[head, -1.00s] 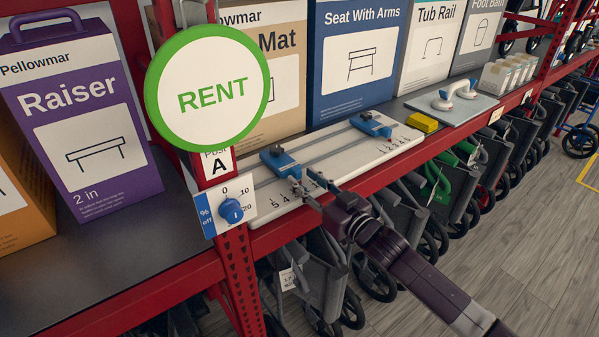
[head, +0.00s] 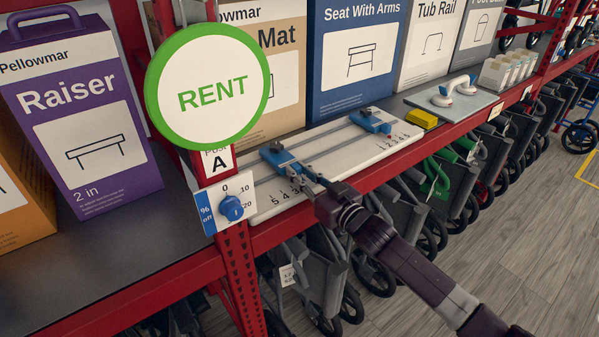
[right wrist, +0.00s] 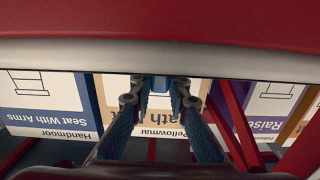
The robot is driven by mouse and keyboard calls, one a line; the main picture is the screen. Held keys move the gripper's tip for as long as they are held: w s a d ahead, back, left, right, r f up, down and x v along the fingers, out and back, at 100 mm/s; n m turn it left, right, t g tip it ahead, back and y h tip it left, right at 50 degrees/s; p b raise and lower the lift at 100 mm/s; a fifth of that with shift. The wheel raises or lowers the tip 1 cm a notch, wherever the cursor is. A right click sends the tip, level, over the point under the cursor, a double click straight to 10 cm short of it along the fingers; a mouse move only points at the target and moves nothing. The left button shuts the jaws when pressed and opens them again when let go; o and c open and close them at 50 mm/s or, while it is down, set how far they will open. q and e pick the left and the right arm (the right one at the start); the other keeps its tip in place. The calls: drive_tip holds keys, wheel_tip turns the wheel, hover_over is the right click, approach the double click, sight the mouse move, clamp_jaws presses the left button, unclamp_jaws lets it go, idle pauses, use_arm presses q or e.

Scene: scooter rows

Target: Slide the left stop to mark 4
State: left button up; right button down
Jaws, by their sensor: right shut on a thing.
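The measuring board (head: 340,160) is pale with two grooves and number scales at both ends. The left stop (head: 277,156) is a blue block at its left end, near the 5-4-3 marks; the gripper hides some marks, so I cannot read its exact mark. The right stop (head: 370,121) is a similar blue block at the far right end. My right gripper (head: 300,174) is shut on the left stop's near end. In the right wrist view, the fingertips (right wrist: 158,88) close around a blue part, mostly hidden. My left gripper is not in view.
A blue dial (head: 232,207) and a round RENT sign (head: 207,88) are on the red post left of the board. Tall boxes stand behind it. A yellow block (head: 422,118) and a plate with a white handle (head: 455,97) lie to the right. The red shelf edge runs in front.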

sight(280, 191)
drive_tip(key=s+a, duration=0.2)
drive_tip(key=a, duration=0.1)
drive_tip(key=s+a+p, duration=0.1)
drive_tip(key=a, duration=0.1)
drive_tip(key=shift+s, duration=0.35)
drive_tip(key=shift+w, duration=0.1)
drive_tip(key=c, duration=1.8)
unclamp_jaws()
drive_tip(key=shift+c, duration=0.2)
drive_tip(key=shift+d, duration=0.1)
drive_tip(key=v, duration=1.2)
